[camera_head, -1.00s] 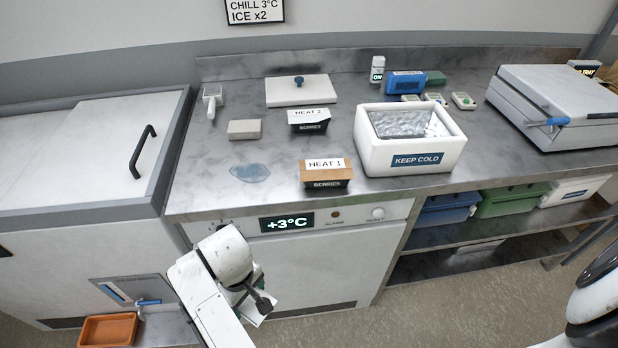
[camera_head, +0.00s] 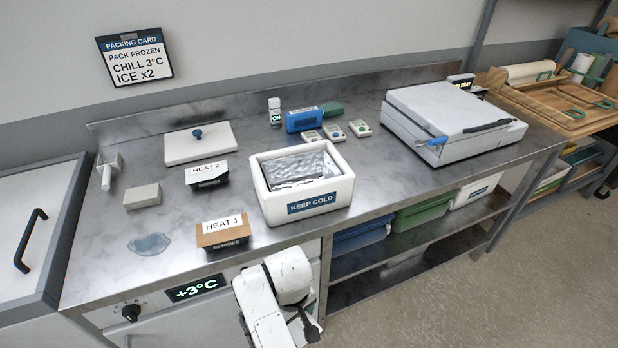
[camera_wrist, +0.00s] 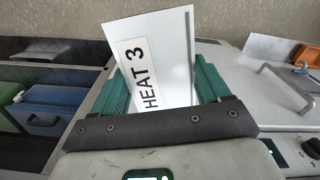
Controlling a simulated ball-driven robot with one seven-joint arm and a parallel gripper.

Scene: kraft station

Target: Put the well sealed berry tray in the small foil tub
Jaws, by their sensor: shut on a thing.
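In the wrist view, my gripper (camera_wrist: 165,85) is shut on a pale flat-topped piece labelled HEAT 3 (camera_wrist: 180,55), apparently a berry tray. It sits between the green fingers; its lower part is hidden. In the head view, two dark berry trays stand on the steel counter: HEAT 1 (camera_head: 224,243) with a brown top and HEAT 2 (camera_head: 208,184) with a white top that looks uneven. Right of them is a white KEEP COLD tub (camera_head: 318,206) with foil (camera_head: 300,168) inside. My arm is in front of the counter, below the tub; the held piece is hidden there.
A white lid with a blue knob (camera_head: 200,142), a grey block (camera_head: 143,195), a wet patch (camera_head: 149,243) and a blue pack (camera_head: 304,119) are on the counter. A sealing machine (camera_head: 450,120) stands right. Bins (camera_head: 420,213) fill the shelf below.

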